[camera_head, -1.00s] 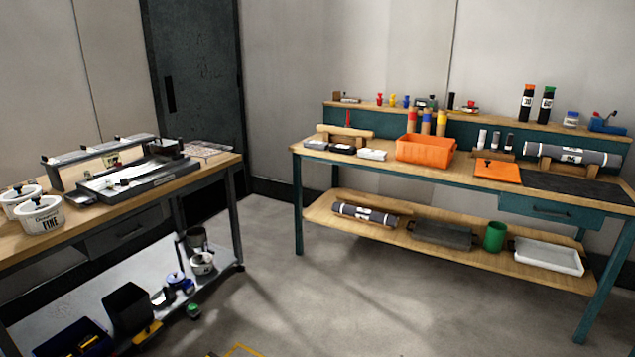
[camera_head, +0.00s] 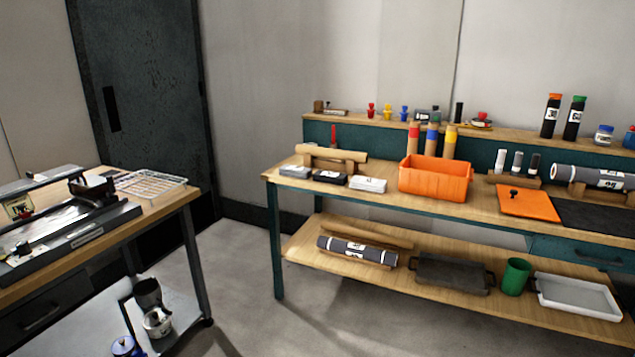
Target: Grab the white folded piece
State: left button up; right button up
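A small white folded piece (camera_head: 368,184) lies flat on the wooden top of the teal-framed workbench (camera_head: 470,203). It is near the front edge, just left of the orange bin (camera_head: 436,179). A dark piece (camera_head: 330,177) and a grey piece (camera_head: 295,171) of similar size lie in a row to its left. Neither of my grippers shows in the head view.
A wooden roll on a stand (camera_head: 331,157) lies behind the row. An orange board (camera_head: 528,202) and a dark mat (camera_head: 598,217) lie to the right. The lower shelf holds a grey roll (camera_head: 357,251) and trays. Another bench (camera_head: 160,209) stands at left; grey floor lies between.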

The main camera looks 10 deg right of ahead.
aim_at(360, 183)
jog(key=i, duration=1.4)
jog(key=i+z, duration=0.15)
jog(key=i, duration=0.25)
jog(key=i+j+z, duration=0.15)
jog(key=i, duration=0.3)
jog(key=i+j+z, duration=0.15)
jog(key=i, duration=0.25)
